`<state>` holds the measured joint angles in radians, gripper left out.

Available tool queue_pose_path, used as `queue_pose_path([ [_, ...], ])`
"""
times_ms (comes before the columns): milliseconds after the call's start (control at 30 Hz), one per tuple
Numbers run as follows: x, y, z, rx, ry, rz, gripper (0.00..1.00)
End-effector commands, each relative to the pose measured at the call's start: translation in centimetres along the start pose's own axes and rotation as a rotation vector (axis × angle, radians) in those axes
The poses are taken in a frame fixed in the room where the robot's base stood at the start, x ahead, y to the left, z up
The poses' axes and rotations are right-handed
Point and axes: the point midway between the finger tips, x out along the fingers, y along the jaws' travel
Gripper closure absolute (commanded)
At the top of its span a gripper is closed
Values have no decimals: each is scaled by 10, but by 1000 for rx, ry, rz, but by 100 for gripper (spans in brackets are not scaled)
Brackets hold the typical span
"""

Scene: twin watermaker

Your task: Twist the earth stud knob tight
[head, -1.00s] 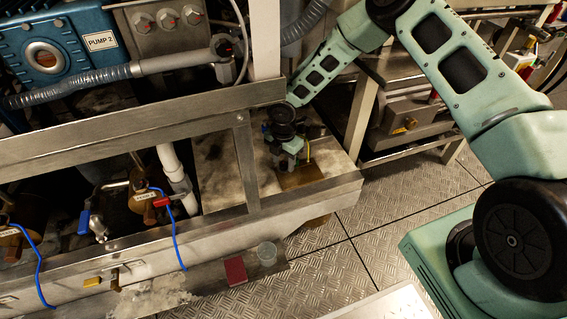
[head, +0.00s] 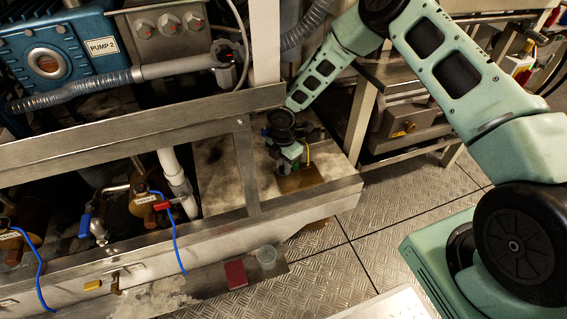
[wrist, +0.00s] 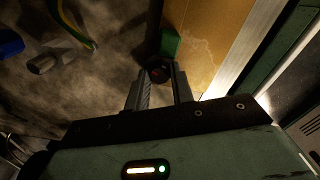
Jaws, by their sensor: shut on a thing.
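In the head view my gripper (head: 285,167) points down at the grey deck inside the frame's right end. The knob cannot be made out there, and the hand covers that spot. How tight the knob sits cannot be told.
A green block (wrist: 171,43) stands right beside the knob, by a tan plate (wrist: 205,45). A green-yellow cable (wrist: 72,22) and a blue-ended fitting (wrist: 10,42) lie to the left. The steel frame rail (head: 120,128) runs left of my arm.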

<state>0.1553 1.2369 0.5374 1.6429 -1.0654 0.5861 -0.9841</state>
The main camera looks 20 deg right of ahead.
Motion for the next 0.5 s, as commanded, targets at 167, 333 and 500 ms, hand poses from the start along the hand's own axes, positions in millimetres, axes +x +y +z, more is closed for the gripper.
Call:
queue_pose_path([
  [167, -3, 1, -1, 132, -2, 1, 99],
  [333, -2, 0, -1, 292, -1, 1, 99],
  [500, -2, 0, -1, 453, -1, 1, 99],
])
